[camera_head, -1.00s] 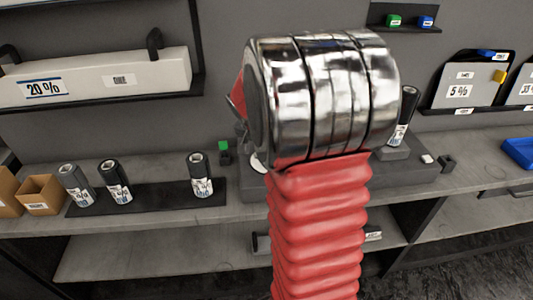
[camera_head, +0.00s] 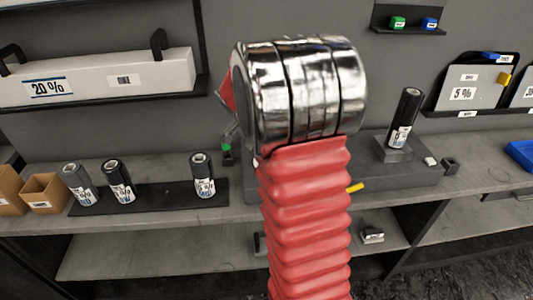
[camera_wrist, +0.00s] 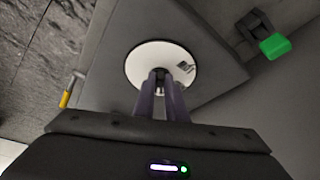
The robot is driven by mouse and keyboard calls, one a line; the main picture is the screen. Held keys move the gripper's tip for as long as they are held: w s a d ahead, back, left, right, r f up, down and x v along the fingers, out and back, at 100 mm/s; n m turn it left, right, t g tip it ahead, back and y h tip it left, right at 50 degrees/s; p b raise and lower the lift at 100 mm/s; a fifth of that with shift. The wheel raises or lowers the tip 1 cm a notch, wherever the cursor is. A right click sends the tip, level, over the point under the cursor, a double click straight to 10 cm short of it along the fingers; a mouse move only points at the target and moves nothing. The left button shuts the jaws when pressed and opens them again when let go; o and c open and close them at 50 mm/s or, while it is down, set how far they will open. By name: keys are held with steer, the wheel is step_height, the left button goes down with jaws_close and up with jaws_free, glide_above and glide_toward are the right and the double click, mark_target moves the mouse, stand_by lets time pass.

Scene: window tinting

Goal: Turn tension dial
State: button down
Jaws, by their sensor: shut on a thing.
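In the wrist view the tension dial shows as a round white disc (camera_wrist: 138,62) with a small dark mark on its right side, set on a dark grey base (camera_wrist: 112,43). A dark knob stands at its middle. My gripper (camera_wrist: 160,78) is shut on the dial's knob, with both fingers close together over the disc. The fingers cover the lower middle of the disc. In the head view my arm hides the dial, and the fingers cannot be made out there.
A green-tipped part (camera_wrist: 275,45) and a yellow-tipped lever (camera_wrist: 66,97) flank the dial. In the head view, a black roll (camera_head: 405,118) stands on the base's right side. Several rolls stand on a black tray (camera_head: 150,196) at left. A blue tray (camera_head: 520,152) lies far right.

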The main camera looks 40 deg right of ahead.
steer(key=shift+w+a, duration=0.15)
steer(key=shift+w, duration=0.05)
steer(key=c, duration=1.8)
jaws_free()
steer(key=shift+s, duration=0.1)
steer(key=v, duration=1.3)
steer(key=shift+r, duration=0.35)
